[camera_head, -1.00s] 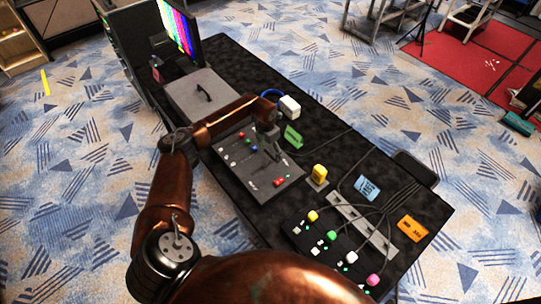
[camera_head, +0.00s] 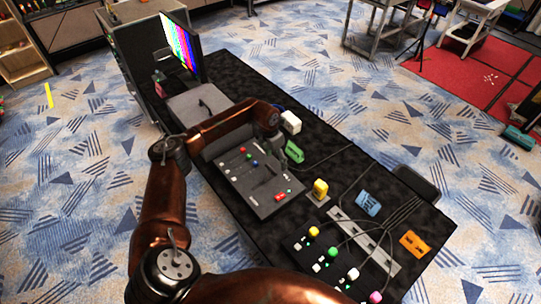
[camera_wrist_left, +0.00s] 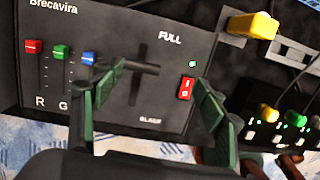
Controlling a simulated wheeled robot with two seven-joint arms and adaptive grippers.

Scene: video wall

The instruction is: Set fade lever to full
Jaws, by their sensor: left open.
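The fade lever (camera_wrist_left: 146,68) is a black crossbar handle on a slot in the dark console (camera_wrist_left: 30,90). In the left wrist view the handle sits between these labels, somewhat nearer FULL. My left gripper (camera_wrist_left: 158,95) is open, with one green-padded finger on each side of the slot. The left fingertip is close to the handle's left end; I cannot tell whether they touch. In the head view the console (camera_head: 232,172) lies under my left forearm, and the gripper's fingers are hard to make out. My right gripper is not in view.
Red, green and blue sliders (camera_wrist_left: 61,52) stand left of the lever, and a red switch (camera_wrist_left: 186,88) right of it. A yellow block (camera_head: 320,188), a green block (camera_head: 294,151) and a cabled button panel (camera_head: 325,250) share the black table.

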